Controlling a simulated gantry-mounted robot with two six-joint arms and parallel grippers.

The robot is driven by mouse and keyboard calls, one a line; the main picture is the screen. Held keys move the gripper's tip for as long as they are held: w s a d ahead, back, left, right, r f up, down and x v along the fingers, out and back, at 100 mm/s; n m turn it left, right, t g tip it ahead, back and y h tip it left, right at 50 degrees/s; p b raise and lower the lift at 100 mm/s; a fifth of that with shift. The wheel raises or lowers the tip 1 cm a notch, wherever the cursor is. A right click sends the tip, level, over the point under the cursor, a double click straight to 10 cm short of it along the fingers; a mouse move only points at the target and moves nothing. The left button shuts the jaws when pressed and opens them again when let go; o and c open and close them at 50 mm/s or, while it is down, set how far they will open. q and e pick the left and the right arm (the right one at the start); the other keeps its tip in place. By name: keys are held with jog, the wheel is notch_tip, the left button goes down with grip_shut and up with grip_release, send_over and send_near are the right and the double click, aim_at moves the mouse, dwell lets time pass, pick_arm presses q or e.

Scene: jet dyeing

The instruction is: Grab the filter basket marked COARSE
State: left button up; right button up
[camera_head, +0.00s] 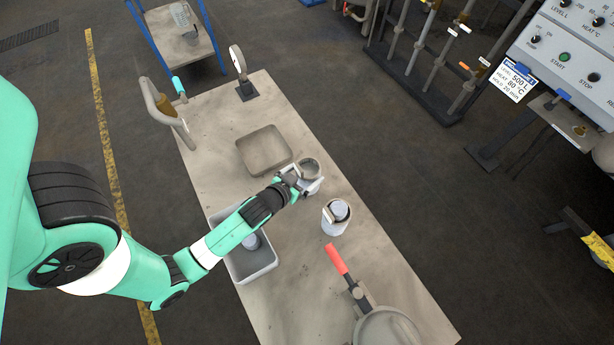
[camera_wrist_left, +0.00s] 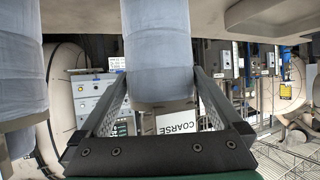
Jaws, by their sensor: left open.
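My left gripper (camera_head: 297,184) is over the middle of the table, open, at a round basket (camera_head: 310,167) with a dark rim. In the left wrist view a pale blue-grey cylinder (camera_wrist_left: 157,50) stands between the two spread fingers (camera_wrist_left: 157,110). A white card reading COARSE (camera_wrist_left: 178,126) shows at its end. Whether the fingers touch it I cannot tell. A second pale cylinder (camera_wrist_left: 20,65) stands to its left in that view. In the head view another basket (camera_head: 335,222) stands just right of the gripper. My right gripper is not in view.
The table (camera_head: 290,280) also holds a shallow square tray (camera_head: 247,163), a grey bin (camera_head: 262,271) partly under my left arm, a round disc on a stand (camera_head: 240,68) and a red-handled tool (camera_head: 338,260) beside a round pan (camera_head: 385,328). A control panel (camera_head: 570,60) stands at the right.

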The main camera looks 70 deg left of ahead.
aim_at(315, 162)
pick_arm(q)
jog(key=shift+x, duration=0.8)
jog(key=shift+s, duration=0.1)
jog(key=c, duration=1.3)
jog(key=shift+r, duration=0.5)
notch_tip(315, 162, up, 3)
jog(key=shift+f+p, duration=0.15)
jog(key=shift+p, duration=0.65)
jog(key=d+r, duration=0.1)
jog(key=s+r+p, duration=0.1)
jog(key=r, duration=0.1)
jog(key=s+d+r, duration=0.1)
jog(key=shift+s+d+r+p, duration=0.1)
jog(key=shift+d+r+p, duration=0.05)
jog(key=shift+d+p, duration=0.2)
jog(key=w+d+p+v, duration=0.1)
jog(key=p+v, duration=0.4)
jog(key=v, duration=0.6)
jog(key=shift+d+p, duration=0.35)
jog(key=shift+d, duration=0.35)
